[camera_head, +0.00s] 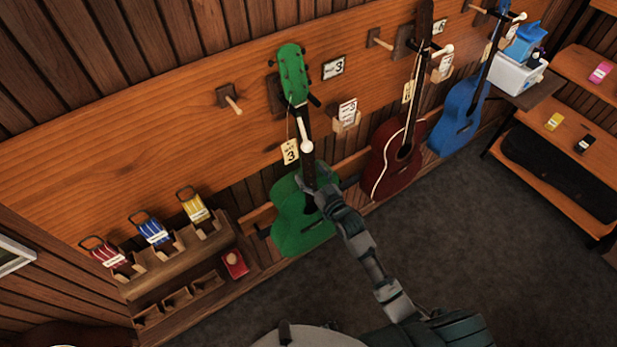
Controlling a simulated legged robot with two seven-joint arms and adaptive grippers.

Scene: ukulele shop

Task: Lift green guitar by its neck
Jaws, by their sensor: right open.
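The green guitar (302,226) hangs upright on the wooden wall panel, with its green headstock (292,72) at a wall hanger and its body low on the wall. A tag with the number 3 hangs beside its neck. My right arm reaches up from the bottom right, and my right gripper (312,180) is at the lower neck, in front of the upper body of the guitar. The gripper is open; its fingers are small and dark here, and I cannot tell whether they touch the neck. The gripper and forearm hide part of the guitar body. My left gripper is not in view.
A dark red guitar (397,158) and a blue guitar (461,117) hang to the right. An empty peg (231,100) juts out at left. Straps sit on a wooden rack (180,262) at lower left. Shelves (560,170) stand at right. The grey floor is clear.

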